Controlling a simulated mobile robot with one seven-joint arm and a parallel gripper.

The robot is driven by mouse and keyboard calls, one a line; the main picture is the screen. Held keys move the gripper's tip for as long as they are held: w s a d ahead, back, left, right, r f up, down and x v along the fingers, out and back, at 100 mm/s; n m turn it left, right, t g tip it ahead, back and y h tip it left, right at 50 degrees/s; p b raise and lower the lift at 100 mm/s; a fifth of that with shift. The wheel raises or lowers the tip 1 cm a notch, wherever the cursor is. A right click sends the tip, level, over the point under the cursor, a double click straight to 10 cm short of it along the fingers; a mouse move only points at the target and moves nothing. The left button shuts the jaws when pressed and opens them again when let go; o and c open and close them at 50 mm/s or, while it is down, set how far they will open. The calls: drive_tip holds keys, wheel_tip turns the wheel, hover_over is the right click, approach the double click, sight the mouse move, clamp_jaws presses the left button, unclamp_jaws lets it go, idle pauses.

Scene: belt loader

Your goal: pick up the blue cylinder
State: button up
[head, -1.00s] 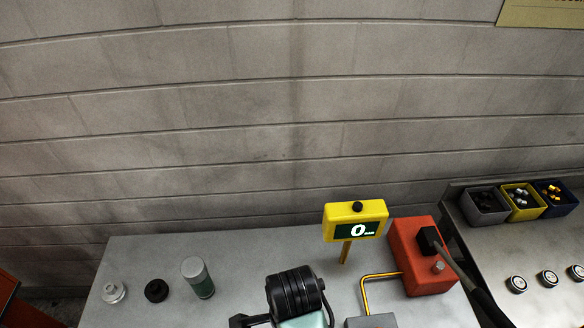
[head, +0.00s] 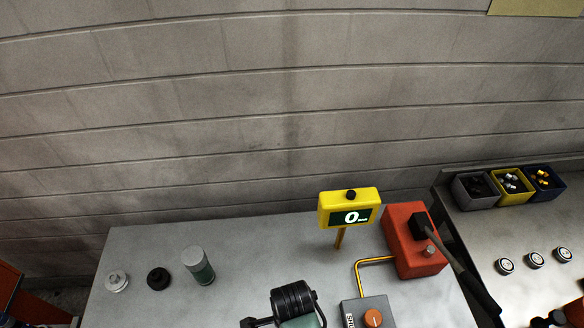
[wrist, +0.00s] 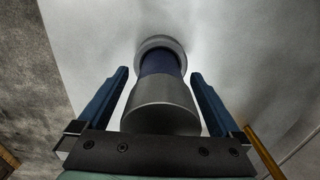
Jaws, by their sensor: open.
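The blue cylinder (wrist: 158,62) shows in the wrist view with a dark blue middle, a wide grey near end and a pale flared far end. My gripper (wrist: 159,76) is open, with one dark blue finger on each side of it. Gaps show between the cylinder and both fingers. In the head view I cannot pick out this cylinder or the fingers; a black ribbed part of my arm is at the bottom centre.
A grey-topped cylinder with a green band (head: 198,266), a black knob (head: 158,278) and a silver part (head: 116,281) stand at the table's left. A yellow display (head: 348,207), an orange-red box (head: 413,240) and a grey box with an orange knob (head: 371,311) stand right of centre.

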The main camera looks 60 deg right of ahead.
clamp_jaws()
idle(0.3)
drive_tip(key=shift+r, duration=0.1)
